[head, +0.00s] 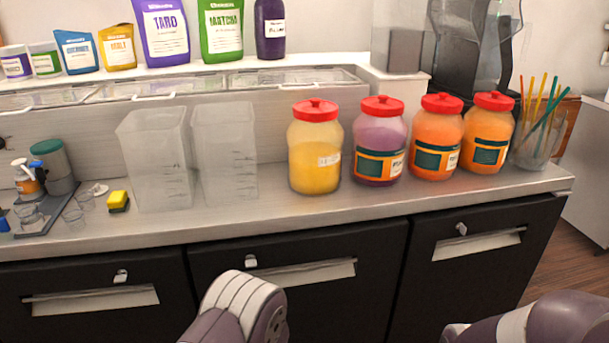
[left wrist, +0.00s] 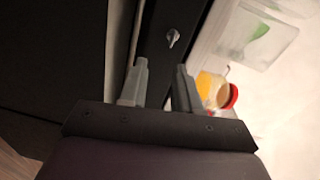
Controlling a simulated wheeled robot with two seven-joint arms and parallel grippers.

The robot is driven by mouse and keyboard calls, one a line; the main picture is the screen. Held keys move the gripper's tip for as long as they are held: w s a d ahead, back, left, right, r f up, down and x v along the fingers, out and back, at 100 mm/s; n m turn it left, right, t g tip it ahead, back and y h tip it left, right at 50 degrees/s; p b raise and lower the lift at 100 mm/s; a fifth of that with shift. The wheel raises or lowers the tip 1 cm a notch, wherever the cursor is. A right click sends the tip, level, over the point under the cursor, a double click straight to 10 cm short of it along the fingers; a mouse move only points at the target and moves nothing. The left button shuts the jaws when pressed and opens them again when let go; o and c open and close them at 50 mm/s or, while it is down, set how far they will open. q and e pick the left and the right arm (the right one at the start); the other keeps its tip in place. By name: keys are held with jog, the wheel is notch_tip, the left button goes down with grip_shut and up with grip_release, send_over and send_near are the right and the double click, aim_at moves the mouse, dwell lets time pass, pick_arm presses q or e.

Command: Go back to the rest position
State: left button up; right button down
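My left gripper (left wrist: 161,78) shows in the left wrist view with its two fingers apart and nothing between them. It is in front of the dark cabinet fronts, below the counter edge. In the head view only links of my arms show at the bottom edge, and neither gripper is in that view. My right gripper is not seen in any view.
Dark cabinets (head: 300,240) stand below.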

pick_arm(q)
jog(key=s+d+f+n+g+h, duration=0.3)
jog(key=s+f+n+g, duration=0.2)
jog(key=f+g, duration=0.3)
jog(key=s+r+n+g+h+p, duration=0.1)
jog(key=s+n+g+p, duration=0.15)
jog(key=s, duration=0.25)
jog(key=s+a+r+n+g+p, duration=0.2)
jog(key=s+r+n+g+p, duration=0.1)
jog(key=s+r, duration=0.45)
jog(key=s+a+r+n+g+p, duration=0.25)
jog(key=s+r, duration=0.35)
jog(key=r, duration=0.3)
notch_tip(320, 180, up, 6)
jog(key=w+a+p, duration=0.2)
jog(key=shift+a+t+p, duration=0.3)
jog(key=shift+a+t, duration=0.05)
jog(key=shift+t, duration=0.05)
jog(key=shift+f, duration=0.15)
